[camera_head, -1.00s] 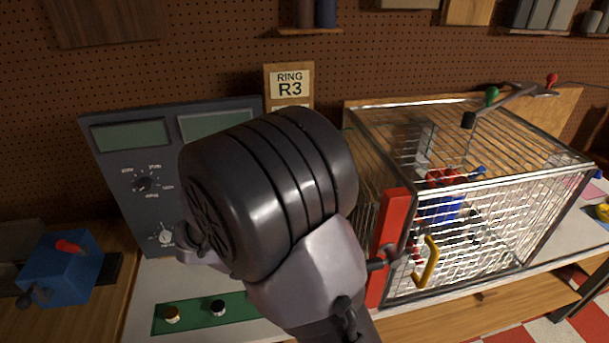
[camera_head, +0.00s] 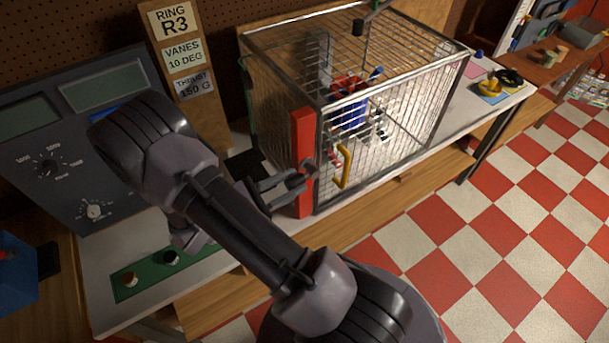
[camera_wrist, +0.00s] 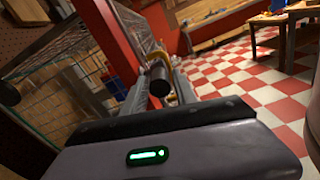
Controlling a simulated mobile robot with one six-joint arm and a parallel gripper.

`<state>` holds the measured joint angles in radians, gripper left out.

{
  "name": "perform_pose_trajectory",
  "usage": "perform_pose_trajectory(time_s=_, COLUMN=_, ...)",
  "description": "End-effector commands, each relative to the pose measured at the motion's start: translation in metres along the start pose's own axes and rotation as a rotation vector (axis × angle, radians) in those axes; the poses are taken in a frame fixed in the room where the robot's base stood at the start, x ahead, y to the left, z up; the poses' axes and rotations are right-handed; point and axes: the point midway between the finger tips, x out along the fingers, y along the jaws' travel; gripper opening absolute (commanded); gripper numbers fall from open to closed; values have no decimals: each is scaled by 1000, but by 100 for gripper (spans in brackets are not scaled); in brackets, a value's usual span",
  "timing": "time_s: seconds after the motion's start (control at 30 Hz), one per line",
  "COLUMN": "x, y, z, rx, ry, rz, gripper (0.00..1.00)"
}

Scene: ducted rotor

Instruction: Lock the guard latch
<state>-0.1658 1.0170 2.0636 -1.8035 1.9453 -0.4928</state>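The guard is a wire-mesh cage (camera_head: 400,105) on the bench. A red upright plate (camera_head: 303,130) stands at its front left corner and also shows in the wrist view (camera_wrist: 108,30). A dark latch knob (camera_head: 307,168) sticks out from this plate, beside the yellow handle (camera_head: 344,165) of the cage door. My gripper (camera_head: 287,186) is at the knob. In the wrist view its two fingers (camera_wrist: 162,92) lie on either side of the dark knob end (camera_wrist: 160,76). Whether they press on it is unclear. The latch's inner parts are hidden.
A grey panel with dials (camera_head: 75,140) and a green strip with two knobs (camera_head: 165,262) are left of my arm. A sign board (camera_head: 185,75) stands behind. Red and blue parts (camera_head: 350,105) are inside the cage. The checkered floor (camera_head: 480,240) is clear at right.

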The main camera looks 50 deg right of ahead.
Motion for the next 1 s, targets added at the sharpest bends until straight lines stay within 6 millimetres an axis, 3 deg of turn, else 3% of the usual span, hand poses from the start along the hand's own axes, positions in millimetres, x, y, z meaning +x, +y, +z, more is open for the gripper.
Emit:
perform_pose_trajectory(time_s=0.23, x=34, y=-1, z=0, rx=-1, ry=-1, rz=-2, gripper=34)
perform_pose_trajectory(time_s=0.6, x=40, y=0, z=0, rx=0, ry=0, rz=-1, gripper=34)
perform_pose_trajectory(time_s=0.77, x=40, y=0, z=0, rx=0, ry=0, rz=-1, gripper=3)
perform_pose_trajectory(time_s=1.0, x=40, y=0, z=0, rx=0, ry=0, rz=-1, gripper=0)
